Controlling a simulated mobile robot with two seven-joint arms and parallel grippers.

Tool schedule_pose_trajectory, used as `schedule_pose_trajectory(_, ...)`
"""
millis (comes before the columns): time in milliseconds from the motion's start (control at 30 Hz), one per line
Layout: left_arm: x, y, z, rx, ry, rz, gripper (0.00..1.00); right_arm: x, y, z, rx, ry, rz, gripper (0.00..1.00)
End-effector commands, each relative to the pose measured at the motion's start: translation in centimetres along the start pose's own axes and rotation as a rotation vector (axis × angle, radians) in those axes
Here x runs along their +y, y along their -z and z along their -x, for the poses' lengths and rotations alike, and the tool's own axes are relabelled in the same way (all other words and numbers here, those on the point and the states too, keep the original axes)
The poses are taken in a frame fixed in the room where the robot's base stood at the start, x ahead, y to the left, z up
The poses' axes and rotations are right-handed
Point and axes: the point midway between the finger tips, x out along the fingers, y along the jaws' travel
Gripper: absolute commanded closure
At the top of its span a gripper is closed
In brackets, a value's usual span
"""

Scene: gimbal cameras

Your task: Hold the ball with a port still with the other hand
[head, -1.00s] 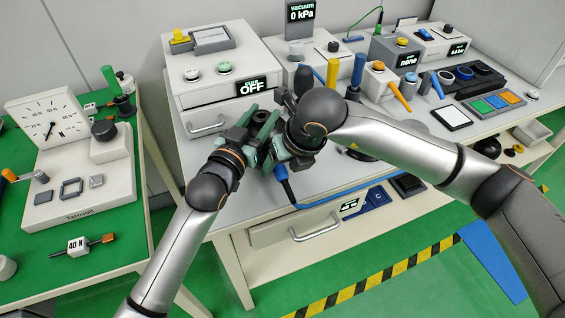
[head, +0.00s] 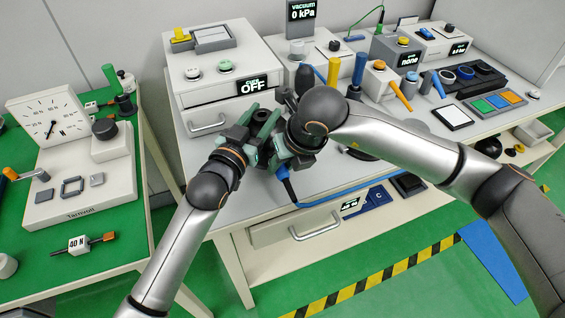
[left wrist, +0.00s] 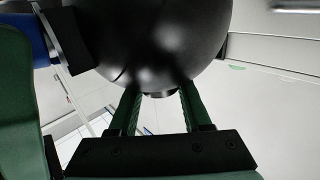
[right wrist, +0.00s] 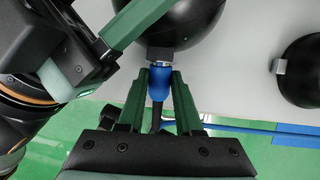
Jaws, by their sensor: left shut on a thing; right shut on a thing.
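The black ball with a grey port (right wrist: 175,25) is at the top of the right wrist view and fills the top of the left wrist view (left wrist: 165,40). In the head view the grippers mostly hide it. My left gripper (head: 254,125) is shut on the ball; its green fingers reach to a short dark stub (left wrist: 160,92) under it. My right gripper (head: 272,158) is shut on a blue plug (right wrist: 160,82) with a cable. The plug's front meets the grey port; I cannot tell how deep it sits.
Another black ball (right wrist: 303,75) with a grey port sits to the right in the right wrist view. A white cabinet marked OFF (head: 225,70) stands behind the grippers. The blue cable (head: 330,197) runs along the table's front edge, above a drawer (head: 275,232).

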Motion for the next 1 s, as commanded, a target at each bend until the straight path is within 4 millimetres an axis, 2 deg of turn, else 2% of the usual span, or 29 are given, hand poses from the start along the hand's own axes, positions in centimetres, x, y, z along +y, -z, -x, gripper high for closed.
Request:
schedule_pose_trajectory(33,-0.2,-0.7,0.1,-0.016,0.005,-0.002,1.0,-0.1,0.0,0.0,-0.001,0.001,-0.001,0.99)
schedule_pose_trajectory(533,-0.2,-0.7,0.1,-0.016,0.005,-0.001,1.0,-0.1,0.0,0.0,-0.002,0.001,-0.001,1.0)
schedule_pose_trajectory(1000,-0.2,-0.7,0.1,-0.016,0.005,-0.002,1.0,-0.1,1.0,0.2,0.0,0.001,-0.001,1.0)
